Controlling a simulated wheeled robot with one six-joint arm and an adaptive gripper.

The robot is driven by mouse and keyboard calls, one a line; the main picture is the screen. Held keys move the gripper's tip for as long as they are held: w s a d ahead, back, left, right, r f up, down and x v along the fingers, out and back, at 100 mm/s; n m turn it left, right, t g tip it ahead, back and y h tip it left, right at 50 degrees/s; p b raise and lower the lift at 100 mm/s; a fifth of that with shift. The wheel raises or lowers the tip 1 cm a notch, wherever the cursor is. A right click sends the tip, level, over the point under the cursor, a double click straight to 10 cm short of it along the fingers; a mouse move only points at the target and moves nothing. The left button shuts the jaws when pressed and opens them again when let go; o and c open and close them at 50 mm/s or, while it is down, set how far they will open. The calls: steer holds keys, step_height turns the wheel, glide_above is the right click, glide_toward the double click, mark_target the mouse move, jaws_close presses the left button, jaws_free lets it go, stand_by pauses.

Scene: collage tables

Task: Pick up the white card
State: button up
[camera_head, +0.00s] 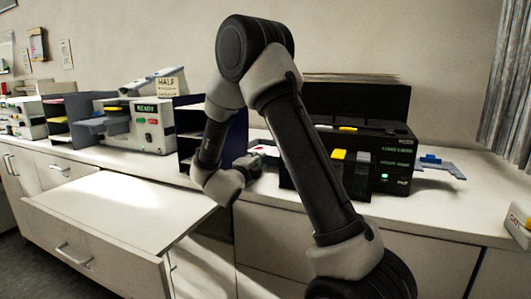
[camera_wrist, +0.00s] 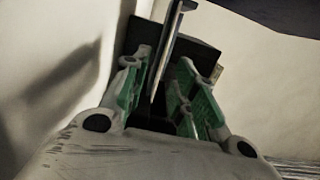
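I cannot make out a white card for certain in either view. My gripper (camera_head: 262,154) is at counter height, between the dark blue shelf unit (camera_head: 236,137) and the black machine (camera_head: 395,152). In the wrist view my gripper (camera_wrist: 168,80) has its green-padded fingers apart, so it is open. A thin grey upright edge (camera_wrist: 168,42) runs between or just beyond the fingers, with a dark panel (camera_wrist: 200,55) behind. I cannot tell whether the fingers touch either one. My arm hides part of the machine and counter in the head view.
Another dark organizer (camera_head: 66,118) is farther left. An open drawer (camera_head: 120,212) juts out below the counter. A blue-grey tray (camera_head: 445,171) sticks out right of the black machine.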

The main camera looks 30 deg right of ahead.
steer(key=x, duration=0.6)
steer(key=shift+w+d+r, duration=0.2)
steer(key=shift+w+r, duration=0.05)
steer(key=shift+w, duration=0.2)
jaws_close()
